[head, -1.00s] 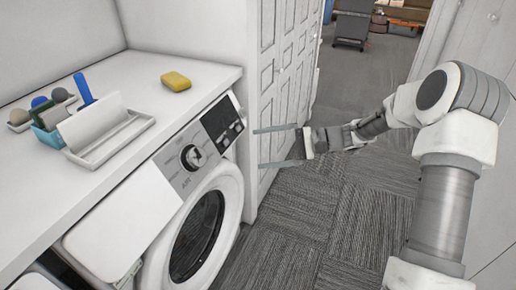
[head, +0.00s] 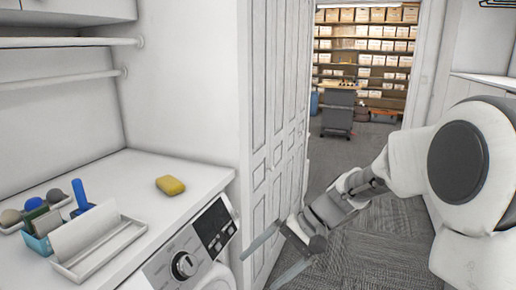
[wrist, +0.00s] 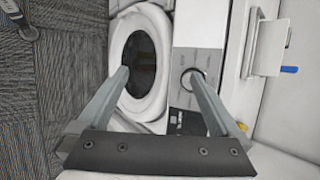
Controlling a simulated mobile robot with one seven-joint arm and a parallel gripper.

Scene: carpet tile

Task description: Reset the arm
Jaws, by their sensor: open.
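My gripper (head: 276,256) is open and empty in the head view, in front of the white panelled door and to the right of the washing machine. Its two long grey fingers point left and are spread apart. In the wrist view my gripper (wrist: 160,85) shows both fingers wide apart with nothing between them. The washing machine's round door and dial lie beyond the fingers, apart from them as far as I can tell. My arm reaches in from the right side of the head view.
A white counter (head: 135,175) holds a yellow sponge (head: 170,185), a white tray (head: 118,247) and a blue holder (head: 40,243). The washing machine (head: 190,255) sits below. A panelled door (head: 285,110) stands beside it. Open carpet (head: 385,225) leads to a chair (head: 337,115) and shelves of boxes.

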